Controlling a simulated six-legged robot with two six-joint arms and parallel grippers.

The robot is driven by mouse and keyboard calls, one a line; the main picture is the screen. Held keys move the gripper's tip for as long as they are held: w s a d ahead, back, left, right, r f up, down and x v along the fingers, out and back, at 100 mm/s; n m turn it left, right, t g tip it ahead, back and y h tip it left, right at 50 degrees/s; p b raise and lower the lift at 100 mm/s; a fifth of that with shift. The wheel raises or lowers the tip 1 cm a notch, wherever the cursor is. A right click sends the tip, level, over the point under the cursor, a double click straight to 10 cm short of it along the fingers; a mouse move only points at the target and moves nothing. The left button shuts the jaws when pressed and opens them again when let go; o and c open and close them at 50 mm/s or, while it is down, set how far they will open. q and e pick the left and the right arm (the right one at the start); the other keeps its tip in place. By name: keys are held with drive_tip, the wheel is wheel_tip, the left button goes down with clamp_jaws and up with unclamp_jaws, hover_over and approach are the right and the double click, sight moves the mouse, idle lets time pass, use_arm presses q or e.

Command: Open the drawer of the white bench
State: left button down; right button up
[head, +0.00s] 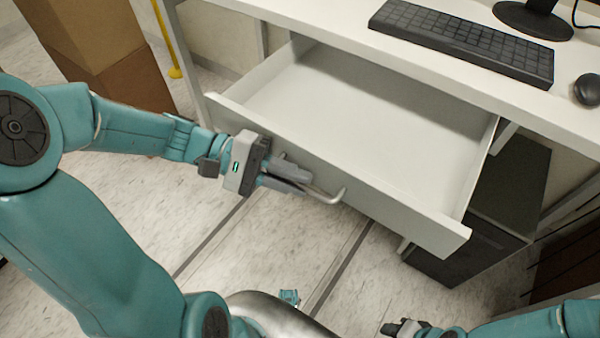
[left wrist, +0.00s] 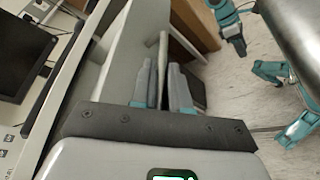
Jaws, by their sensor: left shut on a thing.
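The white bench (head: 290,22) stands across the top of the head view. Its drawer (head: 350,165) is pulled well out, and its inside is empty. A metal bar handle (head: 330,194) is on the drawer's front. My left gripper (head: 300,182) is shut on the handle, with the handle's right end showing past the fingers. In the left wrist view the handle (left wrist: 163,50) runs between the two fingers. My right gripper (head: 402,328) is low in the head view, well away from the drawer; its jaws are too small to read.
A black keyboard (head: 462,42), a mouse (head: 588,90) and a monitor stand (head: 533,18) are on the bench top. A dark cabinet (head: 465,255) stands under the bench at right. Cardboard boxes (head: 100,50) stand at left. The floor below the drawer front is clear.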

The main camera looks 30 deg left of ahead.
use_arm(q)
drive_tip(key=shift+s, duration=0.1)
drive_tip(key=c, duration=1.5)
unclamp_jaws()
drive_tip(key=p+v, duration=0.2)
drive_tip(key=v, duration=1.4)
drive_tip(key=shift+a, duration=0.25)
